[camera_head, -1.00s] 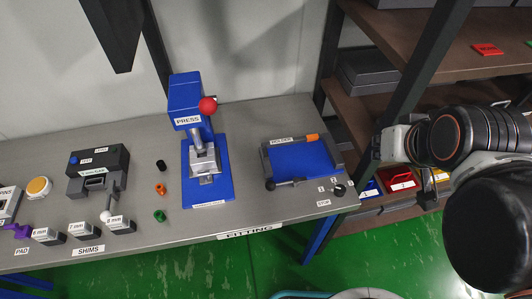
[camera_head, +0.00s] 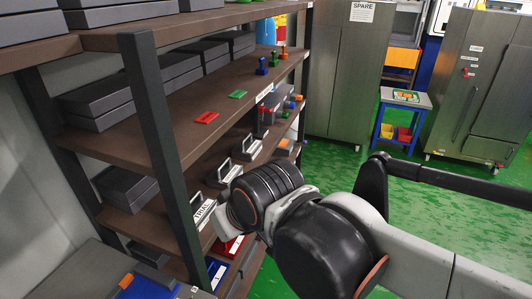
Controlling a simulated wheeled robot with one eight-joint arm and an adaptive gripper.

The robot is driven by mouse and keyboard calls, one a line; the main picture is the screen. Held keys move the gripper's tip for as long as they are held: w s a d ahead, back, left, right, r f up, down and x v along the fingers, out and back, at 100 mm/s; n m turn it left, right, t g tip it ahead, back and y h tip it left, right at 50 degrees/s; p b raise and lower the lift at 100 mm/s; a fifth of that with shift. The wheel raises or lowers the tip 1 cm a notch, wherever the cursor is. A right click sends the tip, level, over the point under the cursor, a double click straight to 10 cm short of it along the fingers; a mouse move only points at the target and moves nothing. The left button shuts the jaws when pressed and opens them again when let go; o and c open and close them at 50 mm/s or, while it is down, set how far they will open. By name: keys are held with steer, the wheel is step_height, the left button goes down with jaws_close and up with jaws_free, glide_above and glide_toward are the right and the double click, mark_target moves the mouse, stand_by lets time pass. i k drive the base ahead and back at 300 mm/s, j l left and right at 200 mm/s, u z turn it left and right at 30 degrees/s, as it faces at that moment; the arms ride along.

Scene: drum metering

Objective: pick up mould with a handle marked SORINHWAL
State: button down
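Several grey moulds with upright handles and white labels stand on the middle shelf of the rack: one (camera_head: 202,213) near my wrist, one (camera_head: 227,174) further along and one (camera_head: 253,149) beyond it. Their lettering is too small to read, so I cannot tell which is marked SORINHWAL. My arm reaches in from the right, its black wrist in front of the shelf, close to the nearest mould and partly covering the shelf. My gripper's fingers cannot be made out.
The upper shelf (camera_head: 190,105) bears dark grey boxes (camera_head: 178,68), red (camera_head: 206,117) and green (camera_head: 238,94) plates and small coloured pieces. A dark post (camera_head: 160,140) stands at the rack's front. Green floor (camera_head: 330,165) is free to the right, before cabinets (camera_head: 340,80).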

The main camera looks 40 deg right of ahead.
mark_target(247, 149)
steer(key=z, duration=0.8)
steer(key=i+l, duration=0.15)
steer(key=l, duration=0.2)
steer(key=i+l, duration=0.15)
steer(key=l, duration=0.2)
steer(key=i+l+u, duration=0.1)
steer(key=l, duration=0.25)
steer(key=i+l, duration=0.2)
steer(key=l, duration=0.2)
steer(key=i+l, duration=0.15)
steer(key=l, duration=0.2)
steer(key=i+l, duration=0.15)
steer(key=l, duration=0.2)
steer(key=u, duration=0.05)
